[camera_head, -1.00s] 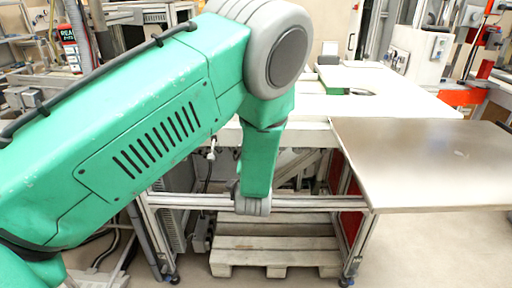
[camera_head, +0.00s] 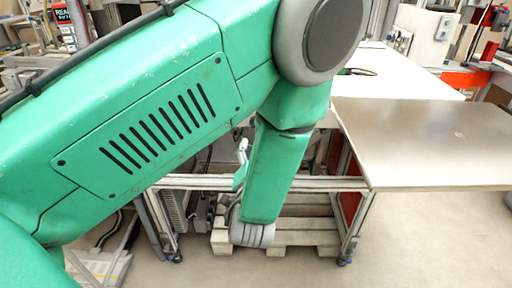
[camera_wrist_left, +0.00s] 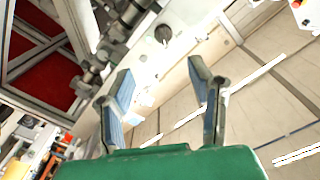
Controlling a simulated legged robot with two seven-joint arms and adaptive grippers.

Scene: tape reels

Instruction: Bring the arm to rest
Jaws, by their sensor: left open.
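My green left arm (camera_head: 150,120) comes in from the left across the head view and bends down at a grey elbow joint in front of the table. Its lower end hangs at a grey joint (camera_head: 252,234), below tabletop height. I cannot make out the jaws of my left gripper in the head view. In the left wrist view the left gripper (camera_wrist_left: 160,75) is open, its two blue-padded fingers apart with nothing held between them. My right gripper is in neither view.
The white worktop (camera_head: 415,68) stands behind the arm, with a dark round outline partly hidden on it. A beige board (camera_head: 430,140) juts out at the right. A wooden pallet (camera_head: 300,235) lies below. The floor at the lower right is clear.

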